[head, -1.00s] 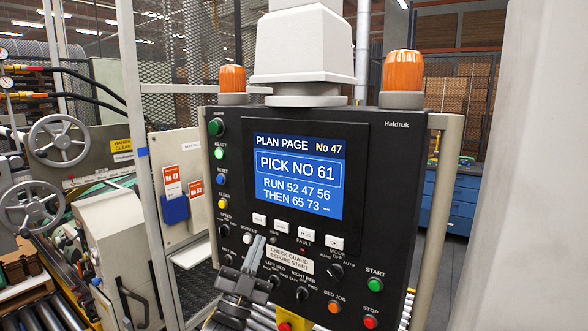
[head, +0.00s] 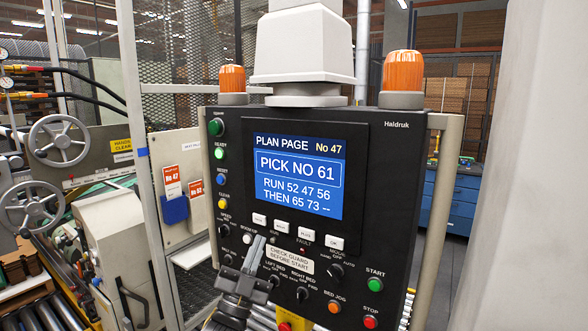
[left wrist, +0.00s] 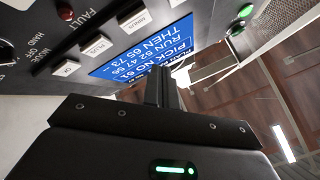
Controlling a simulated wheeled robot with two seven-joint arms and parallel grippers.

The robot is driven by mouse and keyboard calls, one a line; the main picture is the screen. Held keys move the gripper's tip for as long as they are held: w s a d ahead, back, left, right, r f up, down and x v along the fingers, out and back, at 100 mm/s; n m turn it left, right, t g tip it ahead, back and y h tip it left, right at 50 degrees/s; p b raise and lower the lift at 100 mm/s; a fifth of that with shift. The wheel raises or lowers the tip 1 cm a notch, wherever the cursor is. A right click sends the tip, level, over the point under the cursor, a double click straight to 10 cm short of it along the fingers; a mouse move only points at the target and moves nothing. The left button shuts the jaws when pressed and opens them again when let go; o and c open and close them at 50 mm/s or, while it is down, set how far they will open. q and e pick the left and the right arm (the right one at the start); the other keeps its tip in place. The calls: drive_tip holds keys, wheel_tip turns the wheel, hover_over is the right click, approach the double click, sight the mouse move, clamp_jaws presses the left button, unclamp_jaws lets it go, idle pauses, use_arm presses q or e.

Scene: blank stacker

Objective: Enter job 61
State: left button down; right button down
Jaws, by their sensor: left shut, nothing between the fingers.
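The black control panel (head: 385,200) faces me. Its blue screen (head: 297,178) reads PLAN PAGE No 47, PICK NO 61, RUN 52 47 56, THEN 65 73 --. Several white keys sit in a row under the screen, among them the OK key (head: 334,243). The wrist view shows the OK key (left wrist: 66,68), the PLUS key (left wrist: 97,46) and the MINUS key (left wrist: 132,20). My left gripper (head: 259,240) is shut and empty in front of the panel, its tips below the leftmost keys in the head view. It also shows in the wrist view (left wrist: 160,74). My right gripper is not in view.
Below the keys are knobs and a CHECK GUARD BEFORE START label (head: 291,259). The green START button (head: 375,285) and red STOP button (head: 370,321) are at lower right. Coloured buttons line the left edge. A post (head: 150,165) and handwheels (head: 57,140) stand left.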

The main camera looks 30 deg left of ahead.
use_arm(q)
drive_tip(key=shift+h, duration=0.3)
idle(0.5)
drive_tip(key=s+d+m+g+h+p, duration=0.1)
drive_tip(key=s+d+m+g+h, duration=0.2)
drive_tip(key=d+g+h, duration=0.5)
drive_tip(key=d+h, duration=0.5)
drive_tip(key=h, duration=0.3)
drive_tip(key=shift+s+r+m+h, duration=0.15)
drive_tip(key=shift+s+m+h, duration=0.15)
drive_tip(key=shift+m, duration=0.1)
drive_tip(key=shift+d, duration=0.1)
drive_tip(key=shift+w, duration=0.15)
